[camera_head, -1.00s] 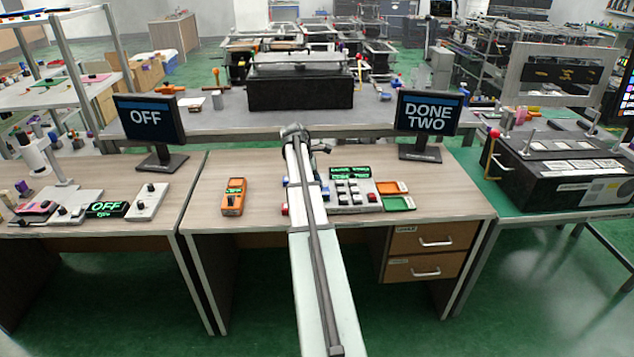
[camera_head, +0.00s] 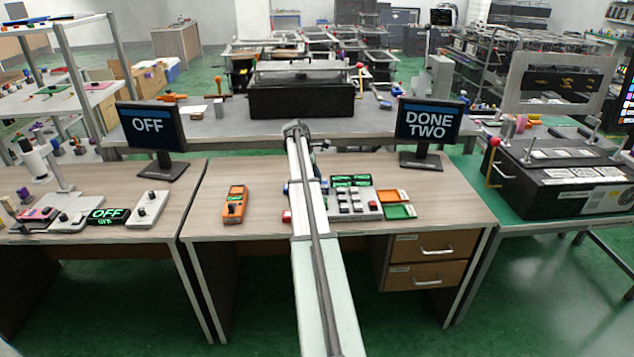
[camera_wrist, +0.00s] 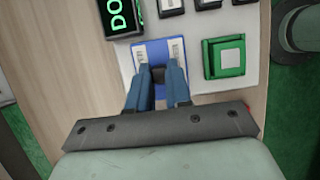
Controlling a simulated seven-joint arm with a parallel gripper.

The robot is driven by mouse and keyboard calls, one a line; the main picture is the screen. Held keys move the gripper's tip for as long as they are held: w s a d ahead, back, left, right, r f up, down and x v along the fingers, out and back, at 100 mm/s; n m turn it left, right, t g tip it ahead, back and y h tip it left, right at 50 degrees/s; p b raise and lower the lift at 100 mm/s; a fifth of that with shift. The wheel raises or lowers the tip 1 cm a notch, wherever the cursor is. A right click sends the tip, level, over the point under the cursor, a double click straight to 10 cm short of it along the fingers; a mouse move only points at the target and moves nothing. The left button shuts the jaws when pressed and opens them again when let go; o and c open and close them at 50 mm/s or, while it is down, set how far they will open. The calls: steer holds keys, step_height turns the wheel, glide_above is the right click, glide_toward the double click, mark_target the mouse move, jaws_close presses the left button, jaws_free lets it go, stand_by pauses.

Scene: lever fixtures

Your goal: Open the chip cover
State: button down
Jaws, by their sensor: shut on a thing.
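In the wrist view my gripper (camera_wrist: 158,92) points at a white panel (camera_wrist: 193,83). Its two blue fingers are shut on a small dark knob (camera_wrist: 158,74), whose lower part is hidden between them. The knob stands in front of a blue plate (camera_wrist: 152,50) with pale strips at its sides. I cannot tell for certain whether this blue plate is the chip cover, or whether it is lifted. In the head view my arm hides the gripper and most of this spot. The keyed panel (camera_head: 357,207) shows to the right of my arm.
An orange handset (camera_head: 234,205) lies left of my arm. Orange and green trays (camera_head: 399,212) are right of the panel. Screens read "OFF" (camera_head: 149,125) and "DONE TWO" (camera_head: 429,121).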

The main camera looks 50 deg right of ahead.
steer(key=shift+w+d, duration=0.2)
steer(key=c, duration=1.3)
jaws_free()
steer(key=shift+c, duration=0.2)
steer(key=o, duration=0.3)
steer(key=v, duration=1.4)
steer(key=shift+a+f, duration=0.1)
